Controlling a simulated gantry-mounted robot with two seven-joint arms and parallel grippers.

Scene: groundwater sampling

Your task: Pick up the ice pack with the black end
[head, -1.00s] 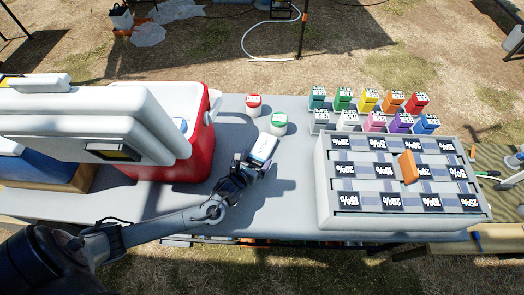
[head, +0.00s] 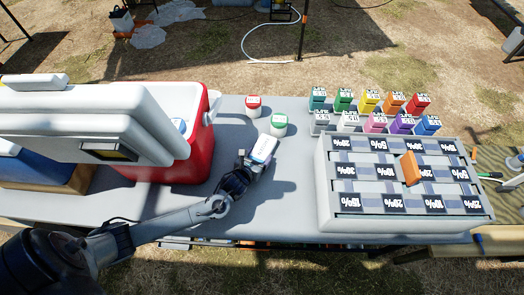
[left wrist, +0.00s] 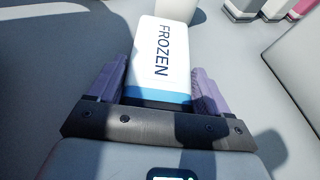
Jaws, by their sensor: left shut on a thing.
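My left gripper (head: 254,163) is shut on a white ice pack (head: 264,147), over the table between the cooler and the grey rack. In the left wrist view the ice pack (left wrist: 160,55) carries the word FROZEN and has a blue band near my gripper (left wrist: 158,88). A dark strip shows below the blue band, partly in shadow between the purple fingers, so I cannot tell for sure whether that end is black. My right gripper is not in view.
A red cooler (head: 196,155) with its white lid (head: 75,120) raised stands at left. Red-lidded (head: 253,106) and green-lidded (head: 278,125) jars stand behind the pack. A grey rack (head: 325,190) with labelled slots and an orange block (head: 411,168) stands at right, small coloured boxes (head: 368,101) behind it.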

